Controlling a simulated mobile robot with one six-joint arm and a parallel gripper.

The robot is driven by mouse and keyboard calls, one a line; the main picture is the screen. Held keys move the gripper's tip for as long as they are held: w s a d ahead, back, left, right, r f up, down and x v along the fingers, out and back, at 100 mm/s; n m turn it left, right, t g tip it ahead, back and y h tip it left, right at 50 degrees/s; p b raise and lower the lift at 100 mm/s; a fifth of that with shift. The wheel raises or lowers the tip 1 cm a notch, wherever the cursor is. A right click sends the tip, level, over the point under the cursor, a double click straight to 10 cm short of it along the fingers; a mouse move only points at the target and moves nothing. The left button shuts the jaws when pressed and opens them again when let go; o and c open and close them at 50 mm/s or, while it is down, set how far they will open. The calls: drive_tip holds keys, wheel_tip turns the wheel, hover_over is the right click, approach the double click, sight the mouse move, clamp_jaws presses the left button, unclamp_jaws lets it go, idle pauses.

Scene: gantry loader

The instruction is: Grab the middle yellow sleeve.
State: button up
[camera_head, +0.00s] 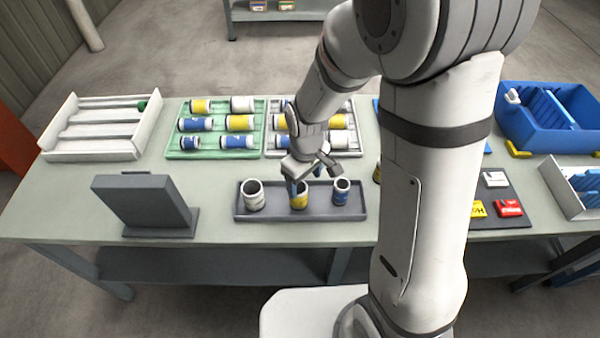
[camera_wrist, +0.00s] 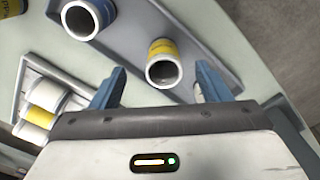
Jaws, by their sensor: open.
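The middle yellow sleeve (camera_head: 299,201) stands upright in a dark grey tray (camera_head: 320,212) on the table, between a white sleeve (camera_head: 253,197) at left and a blue sleeve (camera_head: 341,193) at right. My gripper (camera_head: 296,184) is right over the yellow sleeve and hides part of it in the head view. In the wrist view the yellow sleeve (camera_wrist: 162,46) shows its open top between my two blue fingers. The fingers are apart, with a gap on each side of the sleeve. The blue sleeve (camera_wrist: 80,20) lies off to the upper left there.
A green rack (camera_head: 173,151) and a light grey rack (camera_head: 272,152) of lying sleeves are behind the tray. A dark slanted stand (camera_head: 145,205) is at left, beside a white tray (camera_head: 93,155) of rods. A blue bin (camera_head: 530,135) is at far right.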

sight(301, 190)
drive_tip(key=shift+a+f+n, duration=0.3)
drive_tip(key=shift+a+f, duration=0.15)
drive_tip(key=shift+f, duration=0.35)
wheel_tip(301, 190, down, 2)
drive_tip(key=shift+w+f, duration=0.1)
drive_tip(key=shift+f, duration=0.05)
drive_tip(key=f, duration=0.1)
drive_tip(key=f+p, duration=0.1)
drive_tip(key=w+f, duration=0.1)
drive_tip(key=f, duration=0.1)
drive_tip(key=shift+a+f, duration=0.1)
drive_tip(key=shift+a, duration=0.25)
drive_tip(key=shift+f, duration=0.55)
drive_tip(key=shift+c, duration=0.2)
drive_tip(key=c, duration=1.3)
drive_tip(key=shift+r, duration=0.1)
